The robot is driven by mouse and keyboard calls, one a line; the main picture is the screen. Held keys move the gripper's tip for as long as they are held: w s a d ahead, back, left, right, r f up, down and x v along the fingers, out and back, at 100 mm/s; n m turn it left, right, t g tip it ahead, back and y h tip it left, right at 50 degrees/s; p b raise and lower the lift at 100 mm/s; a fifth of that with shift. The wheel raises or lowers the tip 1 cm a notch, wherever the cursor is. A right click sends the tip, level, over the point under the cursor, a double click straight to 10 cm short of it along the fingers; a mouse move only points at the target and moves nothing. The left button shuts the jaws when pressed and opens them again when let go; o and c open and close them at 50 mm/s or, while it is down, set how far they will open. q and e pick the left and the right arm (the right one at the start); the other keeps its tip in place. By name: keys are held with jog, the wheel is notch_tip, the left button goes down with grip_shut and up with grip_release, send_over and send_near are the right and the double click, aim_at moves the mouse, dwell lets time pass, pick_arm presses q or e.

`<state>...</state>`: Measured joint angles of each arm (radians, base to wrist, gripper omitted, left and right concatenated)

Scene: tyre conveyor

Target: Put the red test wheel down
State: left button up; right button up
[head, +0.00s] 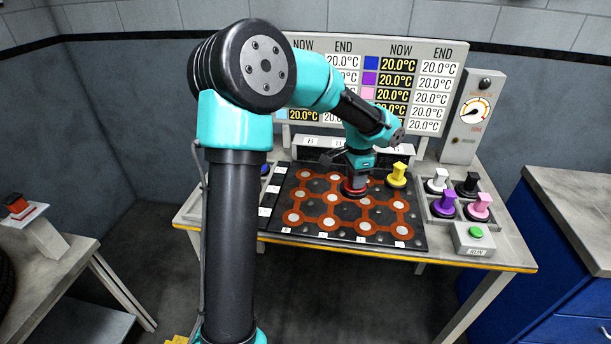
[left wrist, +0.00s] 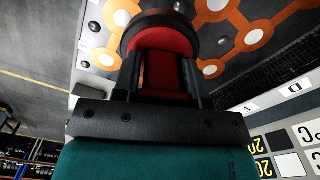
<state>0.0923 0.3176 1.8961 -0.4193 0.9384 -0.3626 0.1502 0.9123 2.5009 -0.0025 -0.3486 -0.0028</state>
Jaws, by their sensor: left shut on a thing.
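The red test wheel (head: 353,190) is at the back middle of the black board (head: 345,211), which carries orange linked rings with white centres. The wheel has a dark round base and a red handle. My left gripper (head: 357,180) points down over it. In the left wrist view my left gripper (left wrist: 160,80) is shut on the red handle (left wrist: 164,62), with one finger on each side. The dark base shows beyond the fingertips, above the orange pattern. I cannot tell whether the base touches the board. My right gripper is not in view.
A yellow piece (head: 397,174) stands just right of the wheel. A tray (head: 429,207) at the right holds white, black, purple and pink pieces. A box with a green button (head: 476,232) sits at the front right. The temperature panel (head: 430,50) stands behind. The board's front is clear.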

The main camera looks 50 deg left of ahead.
pick_arm(q)
jog(key=s+a+f+m, duration=0.4)
jog(key=s+a, duration=0.3)
jog(key=a, duration=0.5)
jog(key=shift+a+f, duration=0.15)
jog(key=shift+f, duration=0.05)
jog(key=w+a, duration=0.3)
jog(key=w+a+f, duration=0.1)
jog(key=w+a, duration=0.2)
jog(key=a, duration=0.1)
jog(key=w+a, duration=0.4)
jog(key=shift+a+f, duration=0.2)
jog(key=shift+a, duration=0.05)
jog(key=shift+a, duration=0.1)
jog(key=shift+w+a, duration=0.2)
jog(key=shift+f, duration=1.8)
jog(key=shift+f, duration=0.1)
